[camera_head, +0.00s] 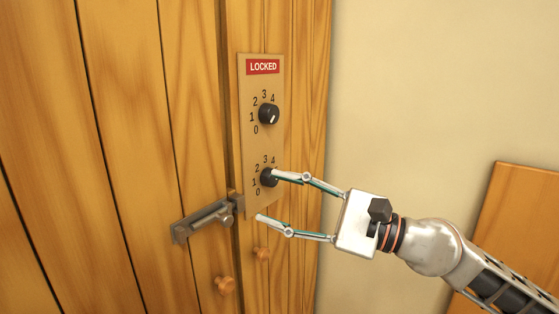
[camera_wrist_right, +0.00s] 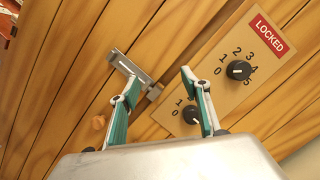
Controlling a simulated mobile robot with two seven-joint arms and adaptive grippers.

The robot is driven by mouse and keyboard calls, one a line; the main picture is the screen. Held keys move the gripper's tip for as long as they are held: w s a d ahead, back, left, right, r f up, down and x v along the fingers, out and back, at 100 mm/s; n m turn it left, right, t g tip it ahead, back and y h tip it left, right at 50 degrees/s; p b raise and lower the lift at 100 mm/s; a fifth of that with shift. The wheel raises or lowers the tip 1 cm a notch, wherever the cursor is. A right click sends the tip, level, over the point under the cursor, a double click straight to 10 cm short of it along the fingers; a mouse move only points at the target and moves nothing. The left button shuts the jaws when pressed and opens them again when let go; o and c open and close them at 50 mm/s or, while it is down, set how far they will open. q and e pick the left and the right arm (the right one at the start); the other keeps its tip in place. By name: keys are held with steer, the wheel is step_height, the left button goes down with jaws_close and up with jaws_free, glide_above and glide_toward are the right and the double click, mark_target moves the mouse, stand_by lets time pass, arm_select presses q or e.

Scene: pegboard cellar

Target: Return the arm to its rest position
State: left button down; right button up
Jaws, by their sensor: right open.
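My right gripper (camera_head: 266,196) is open and empty in front of the wooden cabinet. In the head view its upper fingertip overlaps the lower black dial (camera_head: 268,177); I cannot tell whether they touch. In the right wrist view the two spread fingers (camera_wrist_right: 158,86) show, with one finger partly covering the lower dial (camera_wrist_right: 193,116). My left gripper is not in view.
A grey metal latch (camera_head: 203,221) crosses the cabinet's door seam, left of the lower fingertip. Two round wooden knobs (camera_head: 225,285) are below it. A plain wall (camera_head: 430,90) lies to the right, with a wooden board (camera_head: 520,220) at the lower right.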

steer(key=d+f+n+t+h+p, duration=0.1)
steer(key=d+f+n+t+h, duration=0.35)
steer(key=f+n, duration=1)
steer(key=d+f+n+t+h+p, duration=0.1)
steer(key=d+f+n+t+h, duration=0.65)
steer(key=n, duration=1.25)
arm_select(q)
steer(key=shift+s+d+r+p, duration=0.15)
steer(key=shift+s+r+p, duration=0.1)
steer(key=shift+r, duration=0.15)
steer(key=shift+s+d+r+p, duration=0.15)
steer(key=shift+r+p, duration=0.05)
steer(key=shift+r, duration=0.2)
arm_select(e)
steer(key=s+d+f+m+g+h, duration=0.1)
steer(key=s+d+f+m+g, duration=0.1)
steer(key=s+f+m, duration=0.4)
steer(key=s+d+f+m+g+h, duration=0.1)
steer(key=s+d+f+m+g, duration=0.2)
steer(key=f, duration=1.1)
steer(key=s+d+f+m+g+h, duration=0.1)
steer(key=s+d+f+m+g, duration=0.1)
steer(key=s+f+m, duration=0.7)
steer(key=s+f+g, duration=0.1)
steer(key=s+f, duration=0.1)
steer(key=s, duration=0.1)
steer(key=shift+s+d+g, duration=0.15)
steer(key=shift+d+g, duration=0.25)
